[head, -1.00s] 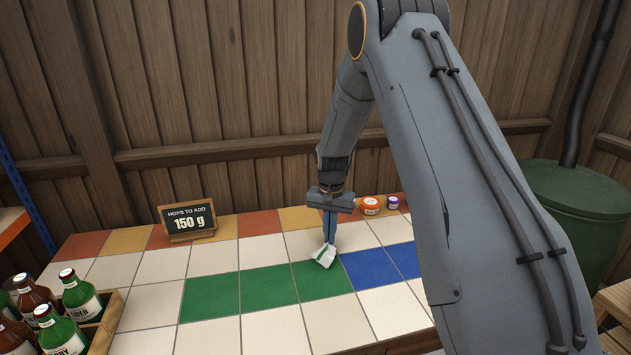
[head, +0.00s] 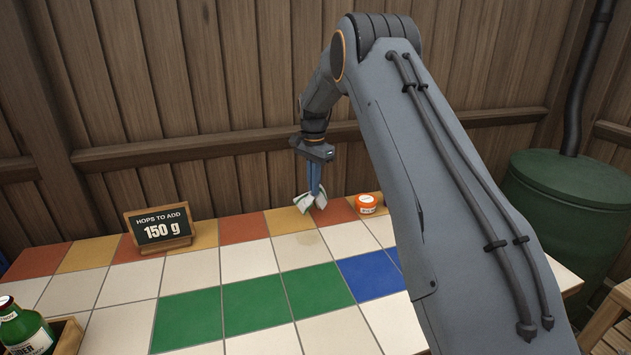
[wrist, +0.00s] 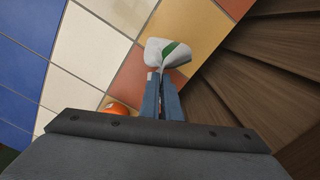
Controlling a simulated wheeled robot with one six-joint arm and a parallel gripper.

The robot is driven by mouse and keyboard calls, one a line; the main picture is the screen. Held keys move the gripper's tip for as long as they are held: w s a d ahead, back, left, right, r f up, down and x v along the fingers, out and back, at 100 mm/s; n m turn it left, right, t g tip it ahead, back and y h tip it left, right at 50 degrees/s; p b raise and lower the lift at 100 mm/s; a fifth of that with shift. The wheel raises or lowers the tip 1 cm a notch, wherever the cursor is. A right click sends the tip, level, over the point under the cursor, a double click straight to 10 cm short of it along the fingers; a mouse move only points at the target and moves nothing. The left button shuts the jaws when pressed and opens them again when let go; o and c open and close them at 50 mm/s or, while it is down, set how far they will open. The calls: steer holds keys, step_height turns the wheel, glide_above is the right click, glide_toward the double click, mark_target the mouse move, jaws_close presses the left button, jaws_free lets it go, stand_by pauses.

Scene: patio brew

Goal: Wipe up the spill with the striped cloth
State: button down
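My gripper (head: 314,188) is shut on the striped cloth (head: 304,202), a bunched white cloth with a green stripe. The cloth is at the back row of orange and yellow tiles, near the wooden wall; I cannot tell whether it touches the tiles. In the wrist view the cloth (wrist: 176,53) hangs beyond the closed fingers (wrist: 161,95), over a yellow tile and a red-brown tile. A faint beige stain (head: 309,239), seemingly the spill, shows on the cream tiles in front of the cloth.
An orange jar (head: 367,204) stands right of my gripper on the tiled table (head: 247,258). A hops sign reading 150 g (head: 160,229) stands at the back left. A crate with a green bottle (head: 24,329) is at the front left. The middle tiles are clear.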

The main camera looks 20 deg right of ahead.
steer(key=b, duration=0.2)
glide_above(314, 215)
steer(key=shift+f, duration=2.95)
steer(key=c, duration=1)
jaws_free()
steer(key=shift+f, duration=1.25)
jaws_close()
steer(key=shift+p, duration=0.35)
